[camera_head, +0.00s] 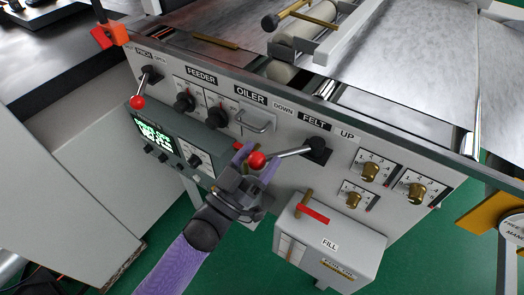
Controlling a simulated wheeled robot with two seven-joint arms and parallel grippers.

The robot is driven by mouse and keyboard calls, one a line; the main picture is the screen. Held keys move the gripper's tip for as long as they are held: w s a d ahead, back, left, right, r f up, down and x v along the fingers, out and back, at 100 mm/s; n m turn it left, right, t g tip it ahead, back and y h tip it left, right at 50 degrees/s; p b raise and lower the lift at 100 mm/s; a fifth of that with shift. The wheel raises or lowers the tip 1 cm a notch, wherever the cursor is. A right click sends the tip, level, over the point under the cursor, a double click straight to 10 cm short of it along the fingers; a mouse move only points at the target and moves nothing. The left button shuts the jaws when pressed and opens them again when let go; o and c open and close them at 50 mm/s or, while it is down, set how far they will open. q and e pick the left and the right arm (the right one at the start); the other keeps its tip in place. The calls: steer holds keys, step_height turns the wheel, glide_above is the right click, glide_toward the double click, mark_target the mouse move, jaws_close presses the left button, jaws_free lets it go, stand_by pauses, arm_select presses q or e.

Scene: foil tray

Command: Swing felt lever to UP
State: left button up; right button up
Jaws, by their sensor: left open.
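The felt lever (292,153) is a metal rod with a red ball knob (257,160), on a dark pivot (317,150) under the FELT label (313,122). It points left and slightly down from the pivot, toward the DOWN side. The UP label (347,135) is to the pivot's upper right. My left gripper (256,160) reaches up from the bottom with its purple-tinted fingers open on either side of the red knob. I cannot tell whether either finger touches it. My right gripper is not in view.
A second red-knobbed lever (137,102) is at the panel's left. The OILER handle (254,122) sticks out just above the knob. Brass dials (370,171) lie to the right.

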arm_select(q)
steer(key=shift+x, duration=0.75)
jaws_close()
